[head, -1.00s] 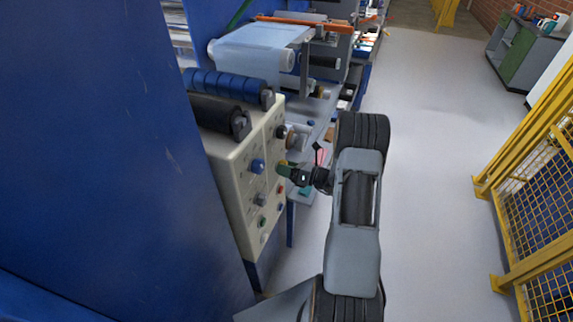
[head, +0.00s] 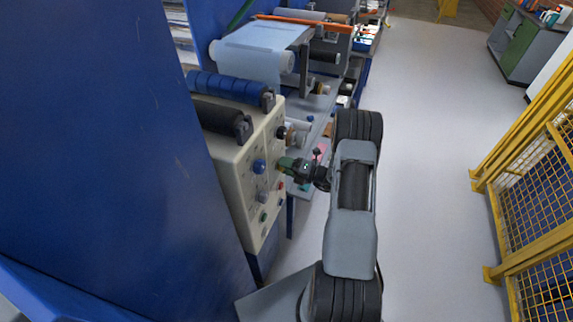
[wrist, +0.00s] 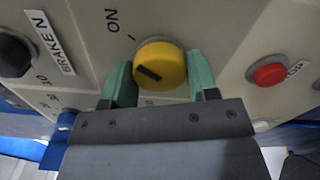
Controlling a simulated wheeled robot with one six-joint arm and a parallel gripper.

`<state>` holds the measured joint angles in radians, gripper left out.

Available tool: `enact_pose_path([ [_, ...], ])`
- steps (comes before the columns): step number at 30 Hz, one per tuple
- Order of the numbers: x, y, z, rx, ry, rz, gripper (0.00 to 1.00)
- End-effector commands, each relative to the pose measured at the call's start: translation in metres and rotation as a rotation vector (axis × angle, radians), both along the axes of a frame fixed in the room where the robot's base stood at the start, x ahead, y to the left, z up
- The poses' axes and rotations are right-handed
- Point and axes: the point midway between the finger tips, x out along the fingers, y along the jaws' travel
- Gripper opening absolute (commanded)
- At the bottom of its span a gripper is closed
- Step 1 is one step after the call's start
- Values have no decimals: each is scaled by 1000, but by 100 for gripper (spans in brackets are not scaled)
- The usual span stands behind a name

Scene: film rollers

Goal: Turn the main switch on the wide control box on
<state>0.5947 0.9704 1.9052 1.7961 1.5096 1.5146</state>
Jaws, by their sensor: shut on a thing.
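The wide control box (head: 233,160) is a cream panel at left centre in the head view. The main switch is a round yellow knob (wrist: 160,60) with a dark slanted mark; it is hidden in the head view. The mark slants up to the left, roughly parallel to the small tick below the ON label (wrist: 112,20); I cannot tell if they line up exactly. My gripper (head: 287,164) is at the panel's face. In the wrist view my gripper's (wrist: 161,80) green fingers stand on either side of the knob, shut on it.
A black knob (wrist: 14,54) and a red button (wrist: 270,74) flank the switch. A blue knob (head: 259,167) is on the panel's left part. Blue rollers (head: 230,87) lie on top. A yellow mesh fence (head: 525,200) stands right; grey floor between is clear.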

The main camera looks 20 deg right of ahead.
Motion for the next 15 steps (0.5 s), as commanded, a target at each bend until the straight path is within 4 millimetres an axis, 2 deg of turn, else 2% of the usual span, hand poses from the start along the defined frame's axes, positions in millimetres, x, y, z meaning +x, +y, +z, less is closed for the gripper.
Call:
enact_pose_path([
  [15,1,-1,0,34,29,-2,30],
])
